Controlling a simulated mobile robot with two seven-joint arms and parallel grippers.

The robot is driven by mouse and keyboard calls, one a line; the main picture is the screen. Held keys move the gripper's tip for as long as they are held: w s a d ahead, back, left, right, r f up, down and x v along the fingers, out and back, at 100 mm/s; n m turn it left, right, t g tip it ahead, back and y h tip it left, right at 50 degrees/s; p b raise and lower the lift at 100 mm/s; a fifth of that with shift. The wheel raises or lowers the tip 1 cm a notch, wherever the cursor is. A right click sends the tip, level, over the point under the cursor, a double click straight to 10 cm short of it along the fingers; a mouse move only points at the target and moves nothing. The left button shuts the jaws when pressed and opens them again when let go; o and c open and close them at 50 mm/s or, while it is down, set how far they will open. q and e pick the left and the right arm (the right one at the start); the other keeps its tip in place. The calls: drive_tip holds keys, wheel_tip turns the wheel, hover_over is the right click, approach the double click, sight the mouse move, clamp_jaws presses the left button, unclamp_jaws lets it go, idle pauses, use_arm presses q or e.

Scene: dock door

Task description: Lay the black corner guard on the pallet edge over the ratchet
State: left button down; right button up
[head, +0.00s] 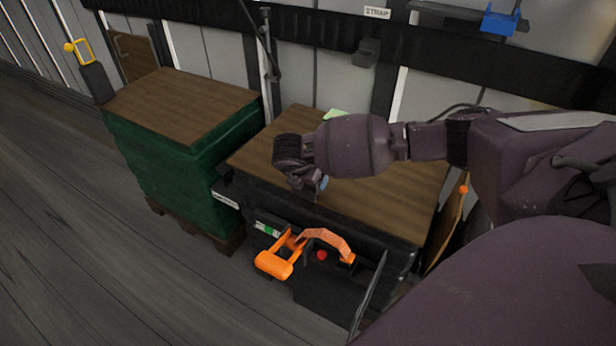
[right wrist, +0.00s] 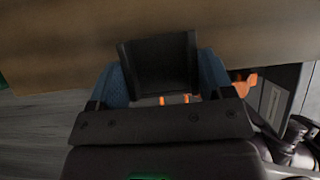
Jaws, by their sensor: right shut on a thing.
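My right gripper (head: 318,186) is over the front edge of the wooden top (head: 390,190) of the dark load. In the right wrist view its blue fingers (right wrist: 165,80) are shut on the black corner guard (right wrist: 160,62), which appears against the wooden surface. I cannot tell if the guard touches the edge. In the head view the guard is mostly hidden by the gripper. The orange ratchet (head: 275,264) is below on the load's front side, with an orange curved part (head: 330,240) beside it. My left gripper is not in view.
A green-wrapped load (head: 170,160) with a wooden top stands to the left on a pallet. A dark rail with a "STRAP" label (head: 377,12) runs along the wall behind, with a blue object (head: 500,20) above it. The floor at left is clear.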

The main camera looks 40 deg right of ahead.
drive_tip(key=shift+f, duration=0.3)
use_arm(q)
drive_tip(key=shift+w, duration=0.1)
use_arm(e)
drive_tip(key=shift+f, duration=0.1)
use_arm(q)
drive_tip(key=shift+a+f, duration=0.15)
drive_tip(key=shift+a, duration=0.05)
use_arm(e)
drive_tip(key=shift+f, duration=0.2)
drive_tip(key=o, duration=0.8)
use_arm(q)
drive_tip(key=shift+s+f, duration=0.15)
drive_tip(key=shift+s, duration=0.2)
use_arm(e)
drive_tip(key=shift+o, duration=0.7)
